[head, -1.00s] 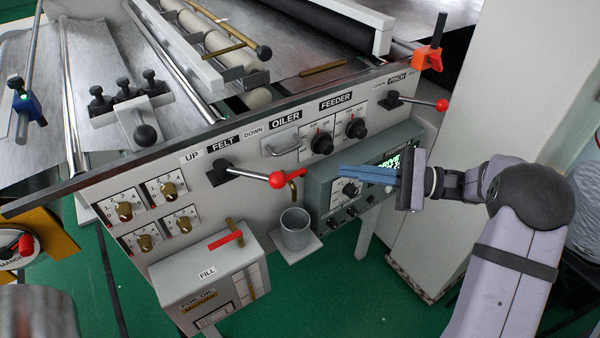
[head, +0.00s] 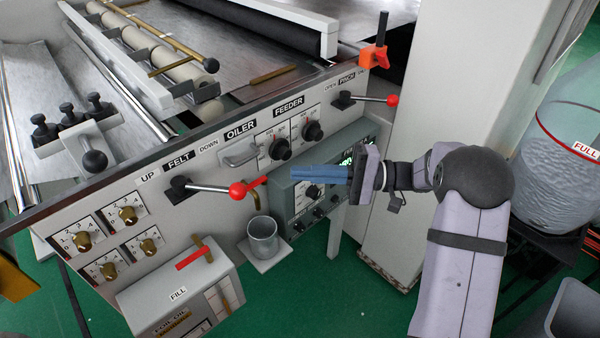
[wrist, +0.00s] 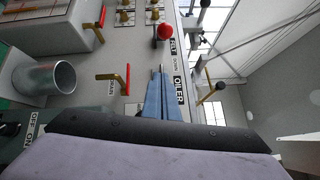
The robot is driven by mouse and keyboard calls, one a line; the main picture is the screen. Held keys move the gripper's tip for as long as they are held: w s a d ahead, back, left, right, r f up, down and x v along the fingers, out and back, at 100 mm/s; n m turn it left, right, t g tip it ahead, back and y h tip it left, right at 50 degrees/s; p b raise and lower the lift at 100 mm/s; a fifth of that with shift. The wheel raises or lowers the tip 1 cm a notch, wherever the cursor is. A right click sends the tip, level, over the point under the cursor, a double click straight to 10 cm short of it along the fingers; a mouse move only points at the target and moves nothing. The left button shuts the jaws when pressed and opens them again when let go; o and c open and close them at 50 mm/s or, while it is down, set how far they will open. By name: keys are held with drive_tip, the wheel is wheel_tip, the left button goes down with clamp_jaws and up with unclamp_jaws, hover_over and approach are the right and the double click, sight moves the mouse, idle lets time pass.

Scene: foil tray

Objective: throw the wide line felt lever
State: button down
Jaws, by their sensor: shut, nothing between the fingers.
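The felt lever (head: 212,188) is a metal rod with a red ball knob (head: 238,190), on a black pivot under the FELT label (head: 178,163). The rod points right, toward the DOWN side, tilted slightly downward. My gripper (head: 294,172) has blue fingers, shut and empty, pointing left in front of the grey feeder box. The fingertips are right of the red knob and apart from it. In the wrist view, the closed fingertips (wrist: 160,70) point toward the red knob (wrist: 164,32), which stands beyond them near the FELT label.
A valve with a red handle (wrist: 127,78) sits just beside the knob, above a metal cup (head: 262,238). The grey feeder box (head: 285,205) lies below my fingers. Another red-knobbed lever (head: 370,98) is at upper right.

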drive_tip(key=s+a+r+p, duration=0.1)
drive_tip(key=s+a+p, duration=0.2)
drive_tip(key=a, duration=0.6)
drive_tip(key=shift+s, duration=0.6)
drive_tip(key=shift+s+r+t, duration=0.1)
drive_tip(key=shift+s+t, duration=0.1)
drive_tip(key=shift+t, duration=0.1)
drive_tip(key=shift+s+m+t, duration=0.25)
drive_tip(key=shift+m+t, duration=0.05)
drive_tip(key=shift+t, duration=0.1)
